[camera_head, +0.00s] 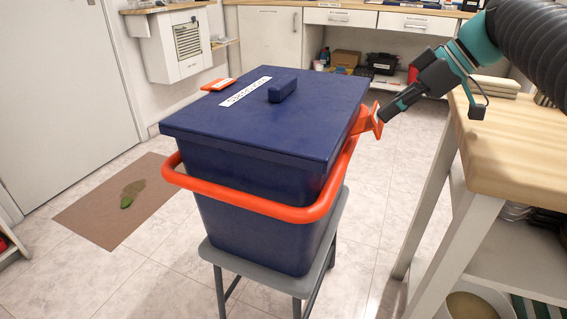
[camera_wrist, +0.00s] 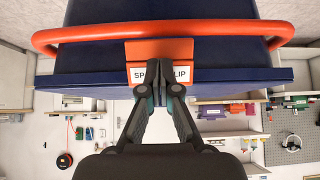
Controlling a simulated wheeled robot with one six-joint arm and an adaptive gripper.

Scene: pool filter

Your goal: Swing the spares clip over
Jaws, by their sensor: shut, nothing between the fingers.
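The spares clip (camera_head: 367,121) is an orange tab on the right side of the blue box (camera_head: 250,220). It stands out beside the lid's edge. In the wrist view the clip (camera_wrist: 160,50) carries a white label, partly covered by my fingers, with "SP" and "LIP" readable. My gripper (camera_head: 386,114) is shut and empty, its tips at the clip's labelled face; whether they touch cannot be told. The wrist view shows the closed fingertips (camera_wrist: 162,90) over the label. The blue lid (camera_head: 315,100) lies closed on the box.
A second orange clip (camera_head: 218,84) lies at the lid's far left edge. An orange bail handle (camera_head: 250,205) rings the box, which stands on a grey stool (camera_head: 325,255). A wooden-topped bench (camera_head: 515,150) is close on the right. A brown mat (camera_head: 95,220) lies on the floor left.

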